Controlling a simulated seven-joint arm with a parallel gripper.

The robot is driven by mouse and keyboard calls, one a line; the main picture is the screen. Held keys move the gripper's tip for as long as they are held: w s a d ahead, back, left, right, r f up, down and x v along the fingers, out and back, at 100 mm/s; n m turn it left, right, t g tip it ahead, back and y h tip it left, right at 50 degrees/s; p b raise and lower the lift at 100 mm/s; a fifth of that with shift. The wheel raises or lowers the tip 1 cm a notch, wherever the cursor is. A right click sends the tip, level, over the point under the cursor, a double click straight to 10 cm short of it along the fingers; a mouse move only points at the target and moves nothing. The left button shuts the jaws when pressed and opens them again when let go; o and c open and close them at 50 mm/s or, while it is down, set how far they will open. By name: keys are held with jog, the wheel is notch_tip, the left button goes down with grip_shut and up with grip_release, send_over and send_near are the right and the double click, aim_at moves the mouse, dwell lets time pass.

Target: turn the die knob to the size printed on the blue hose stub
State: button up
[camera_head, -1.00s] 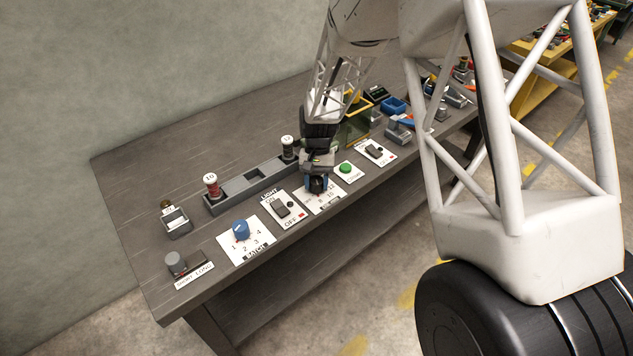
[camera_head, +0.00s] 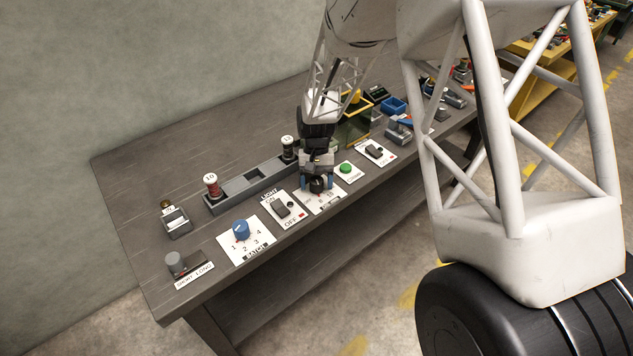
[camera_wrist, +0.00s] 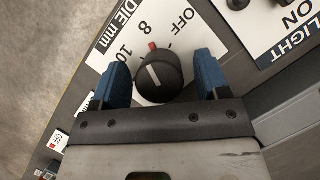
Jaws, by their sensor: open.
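The die knob (camera_wrist: 157,78) is round and black with a white line on top, on a white plate (camera_wrist: 97,58) marked DIE mm. Its red pointer is at the 8, between OFF and 10. My gripper (camera_wrist: 161,64) is open, with one blue finger on each side of the knob; contact cannot be told. In the head view my gripper (camera_head: 317,183) is low over the knob (camera_head: 317,184) and hides part of the plate. A small blue piece (camera_head: 407,122) at a grey block may be the hose stub; no size on it is readable.
The light switch (camera_head: 282,210) and a blue knob (camera_head: 241,230) stand to the left. A green button (camera_head: 346,168) and another switch (camera_head: 375,151) stand to the right. Behind is a grey rack (camera_head: 250,188) with a red spool marked 10 (camera_head: 212,186) and a dark green spool (camera_head: 288,149).

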jog(key=v, duration=0.7)
jog(key=shift+r, duration=0.4)
jog(key=shift+w, duration=0.15)
dwell(0.3)
jog(key=s+d+r+m+t, duration=0.1)
jog(key=s+d+r+t, duration=0.3)
jog(key=s+d+r, duration=1.25)
jog(key=s+d+r+t, duration=0.1)
jog(key=s+d+r, duration=0.2)
jog(key=s, duration=0.6)
jog(key=s+d+r+t, duration=0.2)
jog(key=s+d, duration=0.4)
jog(key=s, duration=0.3)
jog(key=shift+s+r+m, duration=0.35)
jog(key=shift+r+m, duration=0.05)
jog(key=shift+r, duration=0.2)
